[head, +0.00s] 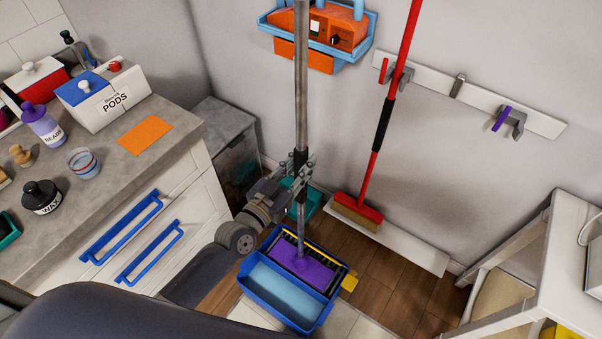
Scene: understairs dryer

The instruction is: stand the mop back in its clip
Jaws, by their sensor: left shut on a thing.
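The mop (301,80) has a long grey metal pole and a purple head (300,262). It stands nearly upright, with its head in the blue bucket (268,307) on the floor. My left gripper (300,172) is shut around the lower part of the pole, above the bucket. A white wall rail (430,83) carries several clips. Its right clip (516,122), with a purple piece beside it, is empty. A small middle clip (458,86) is also empty. A red broom (378,140) stands at the left clip. My right gripper is out of view.
A counter (160,128) with drawers and blue handles is at the left. A white table (570,240) stands at the right. An orange and blue wall holder (320,35) hangs behind the pole. A white board (410,247) lies along the wall's foot. Some wood floor (390,280) is clear.

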